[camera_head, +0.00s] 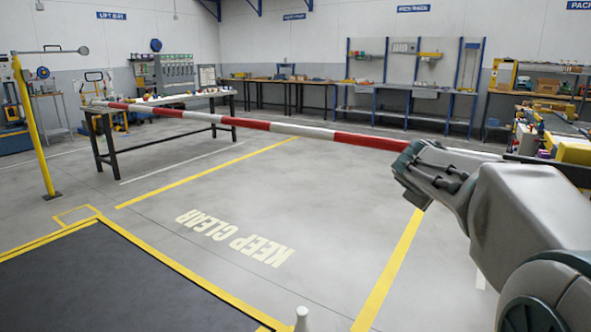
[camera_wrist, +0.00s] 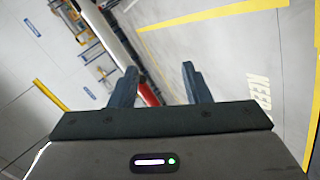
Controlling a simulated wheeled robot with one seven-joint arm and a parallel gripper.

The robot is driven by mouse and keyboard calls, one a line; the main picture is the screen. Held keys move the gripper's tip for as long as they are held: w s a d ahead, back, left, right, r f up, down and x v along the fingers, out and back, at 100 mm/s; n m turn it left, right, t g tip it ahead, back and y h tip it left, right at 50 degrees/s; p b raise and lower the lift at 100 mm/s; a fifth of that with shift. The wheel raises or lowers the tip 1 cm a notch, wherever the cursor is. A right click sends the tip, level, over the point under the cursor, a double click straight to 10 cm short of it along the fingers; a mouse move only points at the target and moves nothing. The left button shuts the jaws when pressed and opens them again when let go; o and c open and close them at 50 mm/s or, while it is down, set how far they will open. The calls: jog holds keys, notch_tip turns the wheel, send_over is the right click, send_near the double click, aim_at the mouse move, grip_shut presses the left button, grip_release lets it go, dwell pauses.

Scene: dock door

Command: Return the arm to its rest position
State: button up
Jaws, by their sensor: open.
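My gripper (camera_wrist: 160,85) is open in the wrist view, with a clear gap between its two dark fingers and nothing held between them. In the head view my gripper (camera_head: 405,178) is at the end of my raised arm at the right, close to the red and white barrier bar (camera_head: 298,130). The bar runs across the picture and its right part passes behind my arm. In the wrist view the bar (camera_wrist: 117,38) passes beyond the left finger. I cannot tell whether the gripper touches it.
A yellow post (camera_head: 34,130) stands at the left. A black-legged table (camera_head: 115,127) with small items is behind the bar. Workbenches (camera_head: 405,88) line the back wall. The floor marked KEEP CLEAR (camera_head: 235,240) is empty. A dark mat (camera_head: 90,285) lies at the lower left.

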jog(key=s+a+r+m+g+y+p, duration=0.1)
jog(key=s+a+m+g+y+p, duration=0.1)
jog(key=s+a+p, duration=0.3)
jog(key=s+a+r+m+g+y+p, duration=0.2)
jog(key=s+a+p, duration=0.3)
jog(key=s+p, duration=0.6)
jog(key=s+a+r+m+g+y+p, duration=0.2)
jog(key=s+a+p, duration=0.3)
jog(key=s+p, duration=0.3)
jog(key=s+y, duration=0.1)
jog(key=s, duration=0.3)
jog(key=shift+s+a+r+m+g, duration=0.2)
jog(key=shift+a+r+m+g, duration=0.1)
jog(key=shift+g, duration=0.1)
